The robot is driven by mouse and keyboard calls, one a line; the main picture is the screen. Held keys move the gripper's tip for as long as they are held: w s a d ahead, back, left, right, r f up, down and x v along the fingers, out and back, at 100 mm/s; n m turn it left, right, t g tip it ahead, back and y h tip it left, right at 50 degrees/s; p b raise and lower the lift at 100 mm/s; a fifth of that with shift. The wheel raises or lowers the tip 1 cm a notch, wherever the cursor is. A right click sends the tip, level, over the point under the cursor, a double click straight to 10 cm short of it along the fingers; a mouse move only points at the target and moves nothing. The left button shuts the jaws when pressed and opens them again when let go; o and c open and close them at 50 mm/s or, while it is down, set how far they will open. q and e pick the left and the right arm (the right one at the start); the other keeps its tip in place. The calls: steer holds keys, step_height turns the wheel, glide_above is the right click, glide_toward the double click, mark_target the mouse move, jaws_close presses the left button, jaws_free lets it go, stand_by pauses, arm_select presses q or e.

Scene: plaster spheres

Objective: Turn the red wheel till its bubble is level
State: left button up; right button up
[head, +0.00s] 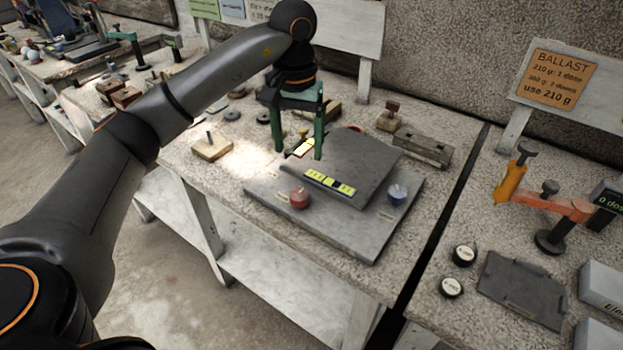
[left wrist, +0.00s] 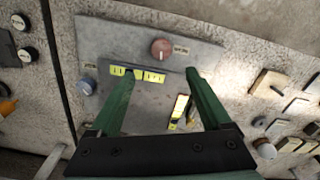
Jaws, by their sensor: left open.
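The red wheel (head: 299,197) is a small round knob on the grey base plate (head: 350,237), in front of the raised grey plate (head: 352,160). It also shows in the left wrist view (left wrist: 161,48). A yellow-green vial (head: 330,182) lies along the raised plate's front edge, close to the red wheel. A second yellow vial (head: 303,147) lies near the plate's left side, between my fingers in the head view. I cannot read either bubble's position. My left gripper (head: 298,153) is open and empty above the plate, behind the red wheel and not touching it.
A blue wheel (head: 397,194) sits at the plate's right. A wooden block with a peg (head: 211,147) lies to the left. A dark gap separates the right table, which holds an orange clamp-like tool (head: 513,178). The table's front left is clear.

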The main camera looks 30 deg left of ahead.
arm_select(q)
steer(key=b, duration=0.2)
glide_above(298, 194)
step_height(298, 194, down, 8)
steer(key=shift+s+d+r, duration=0.1)
steer(key=shift+r, duration=0.1)
step_height(298, 194, down, 4)
steer(key=shift+r+p, duration=0.25)
steer(key=shift+p, duration=0.05)
steer(key=shift+f, duration=0.6)
jaws_close()
